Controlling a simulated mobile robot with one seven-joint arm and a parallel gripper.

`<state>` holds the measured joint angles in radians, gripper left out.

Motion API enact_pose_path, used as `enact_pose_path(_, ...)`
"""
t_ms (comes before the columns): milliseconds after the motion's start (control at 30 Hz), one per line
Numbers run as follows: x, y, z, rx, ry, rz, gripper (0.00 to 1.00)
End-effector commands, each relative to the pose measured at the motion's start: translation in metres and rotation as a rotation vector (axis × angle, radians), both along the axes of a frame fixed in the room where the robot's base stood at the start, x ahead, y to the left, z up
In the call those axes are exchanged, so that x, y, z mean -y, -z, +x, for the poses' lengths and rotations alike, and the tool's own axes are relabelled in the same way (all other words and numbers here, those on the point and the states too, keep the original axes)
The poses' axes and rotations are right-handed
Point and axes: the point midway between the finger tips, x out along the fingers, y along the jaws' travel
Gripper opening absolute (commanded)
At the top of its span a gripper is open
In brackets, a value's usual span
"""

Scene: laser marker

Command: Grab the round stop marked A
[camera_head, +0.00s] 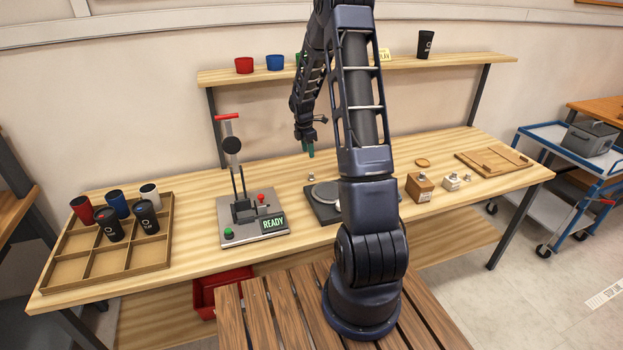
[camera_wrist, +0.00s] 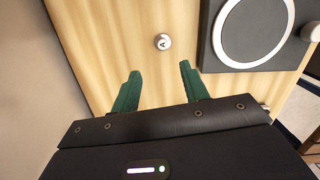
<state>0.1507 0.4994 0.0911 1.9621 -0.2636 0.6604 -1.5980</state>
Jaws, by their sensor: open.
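The round stop marked A (camera_wrist: 162,42) is a small pale metal knob on the wooden table top, ahead of my fingertips in the wrist view. In the head view, a small metal knob (camera_head: 311,177) that looks like it stands behind the dark plate. My gripper (camera_wrist: 160,85) has two green fingers spread apart with nothing between them. In the head view my gripper (camera_head: 311,150) hangs above the table, over and behind the knob. The stop and the fingers are apart.
A dark plate with a pale ring (camera_wrist: 207,50) lies beside the stop, partly hidden by my arm in the head view. The marking press (camera_head: 245,215) stands to the left, a tray (camera_head: 60,272) with several cups further left.

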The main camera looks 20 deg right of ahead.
Motion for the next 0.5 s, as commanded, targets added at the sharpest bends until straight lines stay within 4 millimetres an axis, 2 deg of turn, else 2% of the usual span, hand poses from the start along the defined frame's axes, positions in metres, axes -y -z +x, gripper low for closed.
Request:
enact_pose_path(267,0.002,0.021,0.005,-0.013,-0.035,0.001,0.45)
enact_pose_path(500,0.006,0.053,0.005,-0.012,-0.034,0.001,0.45)
